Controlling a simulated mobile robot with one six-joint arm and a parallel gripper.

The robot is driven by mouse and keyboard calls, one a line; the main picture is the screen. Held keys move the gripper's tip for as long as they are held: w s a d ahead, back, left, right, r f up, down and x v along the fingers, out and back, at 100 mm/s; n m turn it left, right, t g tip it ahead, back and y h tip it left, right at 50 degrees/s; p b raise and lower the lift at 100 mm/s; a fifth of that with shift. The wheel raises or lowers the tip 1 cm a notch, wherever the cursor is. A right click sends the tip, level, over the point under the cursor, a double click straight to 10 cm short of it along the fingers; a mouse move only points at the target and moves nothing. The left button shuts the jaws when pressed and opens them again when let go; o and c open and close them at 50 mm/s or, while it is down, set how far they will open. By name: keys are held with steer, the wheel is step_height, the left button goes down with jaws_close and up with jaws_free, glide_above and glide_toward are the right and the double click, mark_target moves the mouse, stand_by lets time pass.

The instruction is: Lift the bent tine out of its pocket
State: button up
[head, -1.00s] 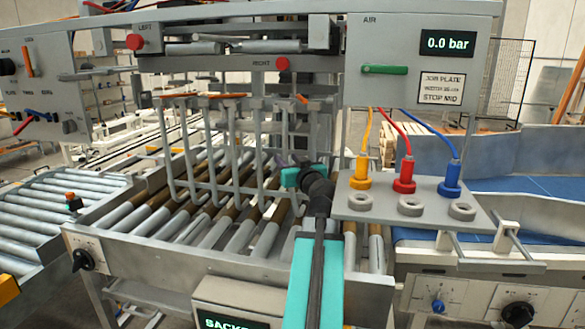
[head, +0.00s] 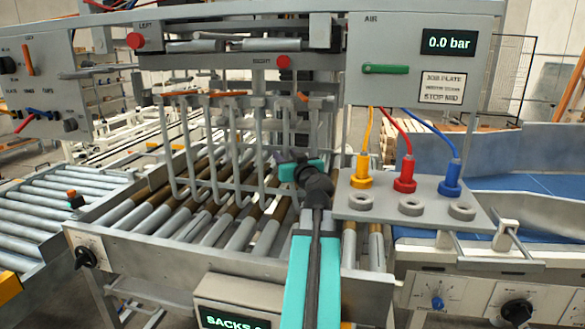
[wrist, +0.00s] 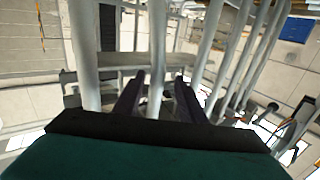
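Several grey J-shaped tines (head: 212,150) hang in a row from a bar below the press head, hooks just above the rollers. I cannot tell surely which one is bent. My teal gripper (head: 283,158) is at the right end of the row, beside the upright part of the right-hand tines; my arm hides part of them. In the wrist view, the two dark fingers (wrist: 158,82) are apart, with one grey tine (wrist: 157,50) upright between them. Gaps show on both sides of it. The pocket that tine sits in is not clear.
Orange levers (head: 232,94) sit along the bar. On the right, a grey bracket (head: 385,210) carries yellow (head: 362,175), red (head: 405,178) and blue (head: 450,182) air plugs with hoses. The air display (head: 448,42) reads 0.0 bar. Rollers (head: 240,232) lie below the tines.

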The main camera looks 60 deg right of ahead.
steer(key=shift+w+d+r+p, duration=0.15)
steer(key=shift+w+d+p, duration=0.15)
steer(key=shift+w+d, duration=0.05)
steer(key=p+x, duration=0.2)
steer(key=x, duration=0.2)
steer(key=shift+d, duration=0.1)
stand_by(0.4)
jaws_close()
stand_by(1.3)
